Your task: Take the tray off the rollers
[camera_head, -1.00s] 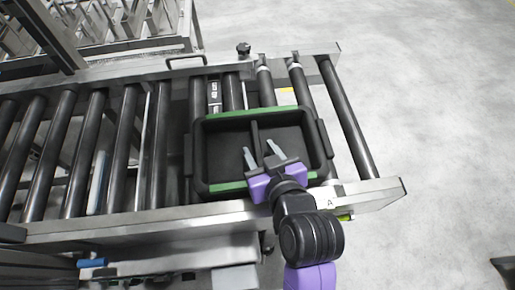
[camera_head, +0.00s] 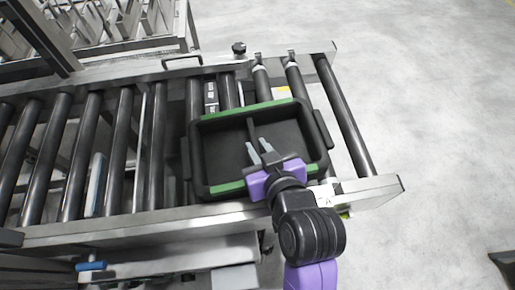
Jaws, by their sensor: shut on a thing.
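My gripper (camera_head: 259,148) reaches over the near rim from the front. The compartments look empty. My purple and black wrist hides part of the near rim. I see no gap between the tray and the rollers.
Metal side rails (camera_head: 150,222) run along both sides of the rollers. A small black knob (camera_head: 239,48) and a metal handle (camera_head: 182,61) stand on the far rail. Metal frames rise at the upper left. Open concrete floor (camera_head: 430,100) lies to the right.

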